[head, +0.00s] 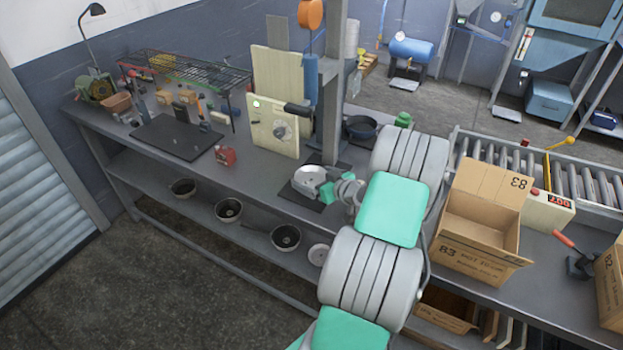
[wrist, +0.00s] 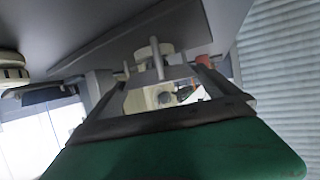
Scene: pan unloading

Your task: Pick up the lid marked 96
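No lid marked 96 can be read in either view. A pale round metal piece (head: 309,178), possibly a pan or lid, sits on a dark mat (head: 290,193) on the bench, beside my gripper (head: 326,189). A pale disc (head: 318,254), perhaps a lid, lies at the right of the lower shelf, partly hidden by my arm. In the wrist view, my gripper's fingers (wrist: 163,75) stand apart, and I see nothing clamped between them. A small pale knob-like thing (wrist: 153,52) shows beyond them; I cannot tell what it belongs to.
Several dark pans, including one (head: 285,237), stand on the lower shelf. A beige panel with a dial (head: 277,128), a red can (head: 226,155) and a wire rack (head: 190,68) stand along the bench. An open cardboard box (head: 480,220) is right of my arm, before a roller conveyor (head: 590,180).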

